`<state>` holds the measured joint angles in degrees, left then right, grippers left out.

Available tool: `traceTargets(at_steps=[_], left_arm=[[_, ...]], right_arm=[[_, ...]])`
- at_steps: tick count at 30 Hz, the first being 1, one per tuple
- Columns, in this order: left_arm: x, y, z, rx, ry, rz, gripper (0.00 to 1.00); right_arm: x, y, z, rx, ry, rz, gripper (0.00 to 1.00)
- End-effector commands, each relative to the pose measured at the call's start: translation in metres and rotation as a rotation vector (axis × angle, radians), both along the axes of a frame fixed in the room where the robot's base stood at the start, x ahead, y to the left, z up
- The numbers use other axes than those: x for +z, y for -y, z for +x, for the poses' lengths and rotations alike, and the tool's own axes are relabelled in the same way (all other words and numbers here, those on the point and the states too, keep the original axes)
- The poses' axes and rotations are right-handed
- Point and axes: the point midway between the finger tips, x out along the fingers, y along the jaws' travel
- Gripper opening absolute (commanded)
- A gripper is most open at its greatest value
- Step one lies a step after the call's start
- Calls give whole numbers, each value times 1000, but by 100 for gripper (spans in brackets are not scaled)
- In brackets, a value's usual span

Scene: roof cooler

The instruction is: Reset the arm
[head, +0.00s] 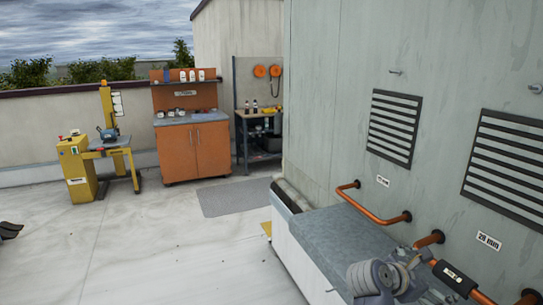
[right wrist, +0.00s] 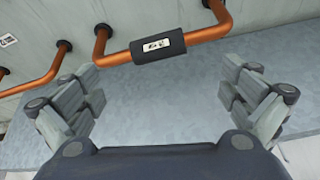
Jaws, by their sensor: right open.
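My right gripper (head: 408,268) is at the bottom right of the head view, above the grey bench top (head: 345,232) along the wall. In the right wrist view my right gripper (right wrist: 158,82) has its fingers wide apart with nothing between them. Beyond them is a copper pipe (right wrist: 208,35) with a black labelled sleeve (right wrist: 158,47). The sleeve (head: 455,279) also shows in the head view, just right of the gripper. The gripper appears apart from the pipe. My left gripper is not identifiable in either view.
Another bent copper pipe (head: 350,187) juts from the louvred wall (head: 335,100). An orange cabinet (head: 193,150), a yellow machine (head: 76,168) and a dark shelf table (head: 258,138) stand at the back. A grey mat (head: 233,198) lies on the open roof floor. A dark object (head: 8,230) shows at the left edge.

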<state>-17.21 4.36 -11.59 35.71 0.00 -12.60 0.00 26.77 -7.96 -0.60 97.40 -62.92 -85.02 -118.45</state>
Motion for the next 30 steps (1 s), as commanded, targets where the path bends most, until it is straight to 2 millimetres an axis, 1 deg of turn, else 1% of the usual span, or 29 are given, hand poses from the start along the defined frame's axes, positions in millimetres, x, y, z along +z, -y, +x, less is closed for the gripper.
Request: traceTargets(at_steps=[1,2,7,11,14,15,17,18,20,21,24,30], left_arm=[[0,0,1,0,2,0,40],[0,1,2,0,2,0,40],[0,1,3,0,5,-2,40],[0,-2,3,-1,4,2,40],[0,-5,1,0,1,6,40],[0,-6,1,0,1,7,40],[0,-7,0,1,0,8,40],[0,-7,0,1,0,8,40],[0,-7,0,1,-1,8,40],[0,-7,0,1,-1,8,40],[0,-6,-1,2,-1,7,40],[0,-6,-2,2,-4,8,40]], right_arm=[[-10,-1,-6,-10,26,31,100],[-15,-1,-8,-15,44,51,100],[-52,-7,-29,-66,162,196,100],[-88,-15,-55,-133,273,353,100],[-122,-27,-86,-219,378,521,100],[-135,-34,-100,-262,420,598,100],[-152,-44,-122,-336,481,710,100],[-162,-52,-137,-391,515,785,100],[-176,-65,-160,-480,559,894,100],[-183,-74,-176,-542,583,962,100],[-196,-95,-210,-691,623,1103,100],[-205,-127,-262,-943,650,1276,100]])
